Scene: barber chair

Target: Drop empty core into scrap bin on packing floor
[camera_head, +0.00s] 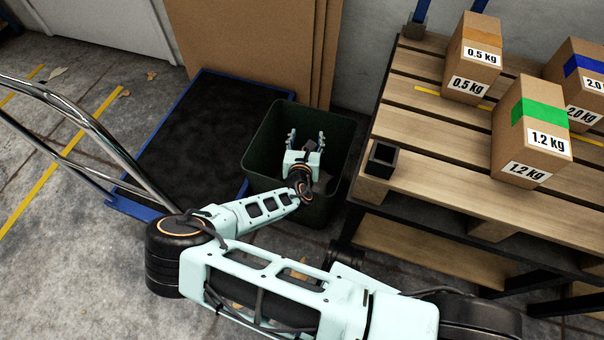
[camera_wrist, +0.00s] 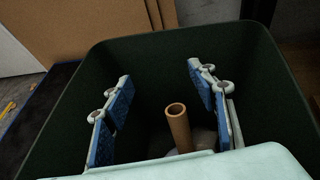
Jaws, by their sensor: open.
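The empty core, a brown cardboard tube (camera_wrist: 178,125), shows in the wrist view inside the dark green scrap bin (camera_wrist: 262,62). It stands roughly upright or slightly tilted, with its open end up. Its lower end is hidden by my gripper's body, so I cannot tell what it rests on. My gripper (camera_wrist: 160,76) is open, with blue-padded fingers spread wide on either side and no pad touching the core. In the head view the gripper (camera_head: 306,139) is over the mouth of the bin (camera_head: 262,153); the core cannot be made out there.
A flat cart with a black deck (camera_head: 200,130) and chrome handle stands left of the bin. Brown cardboard sheets (camera_head: 245,50) lean behind it. A slatted wooden bench (camera_head: 430,120) at the right bears several weight-labelled boxes (camera_head: 530,130) and a small black holder (camera_head: 382,160).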

